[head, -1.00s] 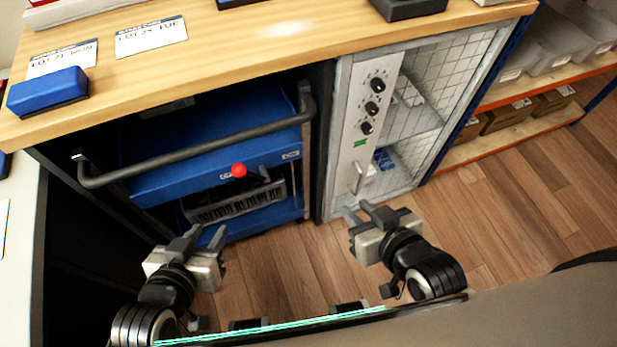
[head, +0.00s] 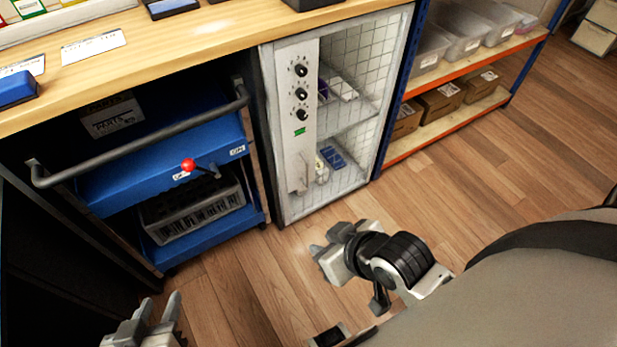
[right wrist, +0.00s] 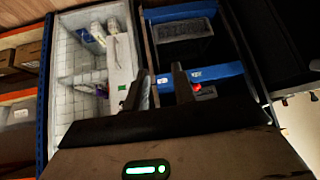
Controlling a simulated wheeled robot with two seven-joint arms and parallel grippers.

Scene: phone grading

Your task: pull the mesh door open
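The mesh door (head: 352,120) is on the pale cabinet under the bench, right of the blue cart, and looks shut. It also shows in the right wrist view (right wrist: 76,65), left of the fingers. Its upright handle (head: 302,178) is low on the pale panel with the black knobs. My right gripper (head: 325,240) is open and empty, in front of and below the handle, apart from it. In the right wrist view its two fingers (right wrist: 160,85) stand apart. My left gripper (head: 158,308) is open and empty at the bottom left, partly cut off by the frame.
The blue cart (head: 150,185) with a dark bar and a red knob (head: 188,165) stands left of the cabinet. A shelf rack (head: 465,60) with bins and cartons stands to the right. The wooden floor (head: 500,170) in front is clear. The bench top (head: 215,30) overhangs.

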